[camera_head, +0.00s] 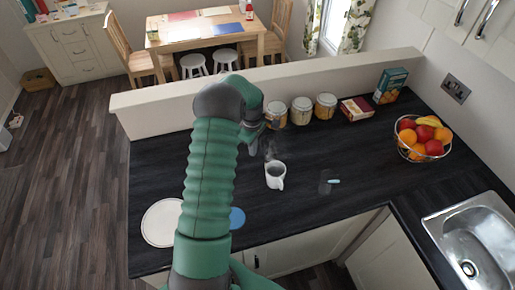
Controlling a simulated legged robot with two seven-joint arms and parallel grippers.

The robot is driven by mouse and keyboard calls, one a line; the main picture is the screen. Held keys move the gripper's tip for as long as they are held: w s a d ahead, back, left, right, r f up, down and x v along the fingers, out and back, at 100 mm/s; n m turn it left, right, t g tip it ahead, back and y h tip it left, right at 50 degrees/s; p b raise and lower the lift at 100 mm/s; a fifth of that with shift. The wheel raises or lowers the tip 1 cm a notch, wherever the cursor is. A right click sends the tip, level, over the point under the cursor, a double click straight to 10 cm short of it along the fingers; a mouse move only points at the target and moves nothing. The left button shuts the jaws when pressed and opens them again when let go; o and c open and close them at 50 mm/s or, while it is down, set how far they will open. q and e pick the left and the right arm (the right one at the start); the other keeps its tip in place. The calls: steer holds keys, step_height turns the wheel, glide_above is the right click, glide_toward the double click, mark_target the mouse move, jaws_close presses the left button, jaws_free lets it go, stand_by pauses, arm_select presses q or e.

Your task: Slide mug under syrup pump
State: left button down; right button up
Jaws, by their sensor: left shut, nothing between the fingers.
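A white mug (275,177) with a dark inside stands upright on the black counter, its handle toward the front right. Faint steam seems to rise above it. My left arm reaches up from the bottom of the picture and bends over at the top. My left gripper (254,147) is small and dark, just behind and left of the mug; it is shut and empty, and appears apart from the mug. I cannot clearly make out a syrup pump; my arm hides part of the counter. My right gripper is not in view.
Three canisters (301,111), a red box (356,110) and a teal box (390,85) line the back ledge. A fruit basket (422,138) and sink (471,243) are right. A small item (333,181) lies right of the mug. A round white mat (160,222) is front left.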

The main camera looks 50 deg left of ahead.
mark_target(267, 166)
arm_select(q)
steer(key=d+f+p, duration=0.1)
steer(key=f, duration=0.1)
steer(key=w+d+f+p, duration=0.1)
steer(key=f, duration=0.1)
steer(key=d+f+p, duration=0.1)
steer(key=f+p, duration=0.1)
steer(key=shift+w+d+f, duration=0.15)
steer(key=shift+w, duration=0.05)
steer(key=shift+w+d+f, duration=0.1)
steer(key=shift+d, duration=0.35)
steer(key=shift+a, duration=0.1)
steer(key=shift+w+d+f, duration=0.1)
steer(key=shift+d+f, duration=0.05)
steer(key=shift+d, duration=0.05)
steer(key=shift+w+d+b, duration=0.3)
steer(key=shift+d+b, duration=0.1)
steer(key=shift+d, duration=0.45)
